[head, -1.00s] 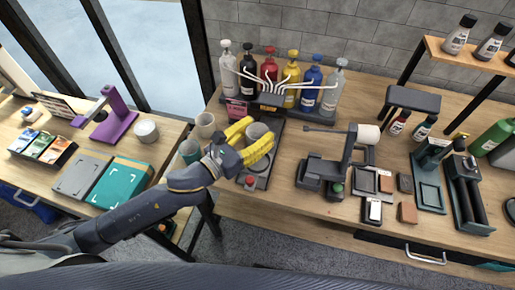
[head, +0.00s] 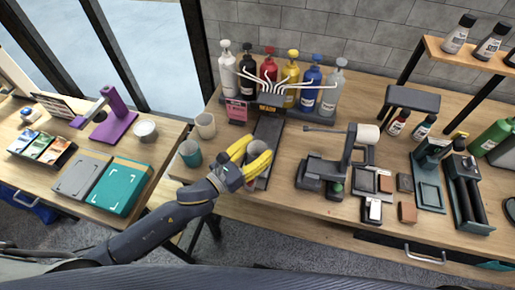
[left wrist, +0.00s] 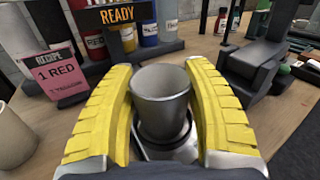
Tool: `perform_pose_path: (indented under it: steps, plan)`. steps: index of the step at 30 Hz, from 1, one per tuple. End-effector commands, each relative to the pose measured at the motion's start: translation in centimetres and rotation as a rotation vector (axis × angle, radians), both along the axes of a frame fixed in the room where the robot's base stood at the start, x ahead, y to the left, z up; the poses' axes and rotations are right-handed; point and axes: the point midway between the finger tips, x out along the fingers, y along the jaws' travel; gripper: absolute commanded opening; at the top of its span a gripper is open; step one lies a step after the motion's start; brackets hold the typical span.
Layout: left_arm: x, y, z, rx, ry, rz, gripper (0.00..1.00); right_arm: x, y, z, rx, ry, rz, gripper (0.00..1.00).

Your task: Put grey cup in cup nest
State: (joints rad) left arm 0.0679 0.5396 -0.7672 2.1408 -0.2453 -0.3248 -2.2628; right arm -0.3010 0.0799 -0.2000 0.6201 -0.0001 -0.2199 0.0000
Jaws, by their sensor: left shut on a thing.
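My left gripper (head: 249,160) has its yellow fingers closed on both sides of the grey cup (left wrist: 162,97). The cup is upright, with its open rim facing up. Its lower part is directly over a round metal cup nest (left wrist: 170,152), whose rim shows around the cup's base. I cannot tell whether the cup's base rests in it. In the head view the fingers hide most of the cup and nest. My right gripper is not in view.
A dispenser with several coloured bottles (head: 291,82) stands behind my left gripper. A beige cup (head: 205,126) and a teal cup (head: 190,153) stand to its left. A black machine with a white roll (head: 368,134) stands to the right.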

Motion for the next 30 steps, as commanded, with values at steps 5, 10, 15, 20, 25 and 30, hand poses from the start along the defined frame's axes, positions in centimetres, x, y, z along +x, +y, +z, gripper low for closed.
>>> perform_pose_path:
  steps: [5,10,15,20,25,30]
  plan:
    - [0.0,0.0,0.0,-0.001,0.001,0.000,0.33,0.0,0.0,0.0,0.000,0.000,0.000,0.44]
    - [0.0,0.0,-0.3,-0.001,0.001,0.000,0.59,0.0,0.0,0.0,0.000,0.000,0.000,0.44]
    - [0.0,0.0,-0.3,-0.001,0.001,0.000,0.75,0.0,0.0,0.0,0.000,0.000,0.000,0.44]
    - [0.0,0.0,-0.3,-0.001,0.001,0.000,0.75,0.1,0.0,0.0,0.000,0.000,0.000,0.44]
    - [0.0,0.0,0.1,-0.001,-0.001,-0.001,0.75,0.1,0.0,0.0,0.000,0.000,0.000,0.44]
    - [-1.7,1.6,-0.1,0.002,0.002,0.001,0.75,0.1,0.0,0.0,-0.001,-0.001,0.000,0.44]
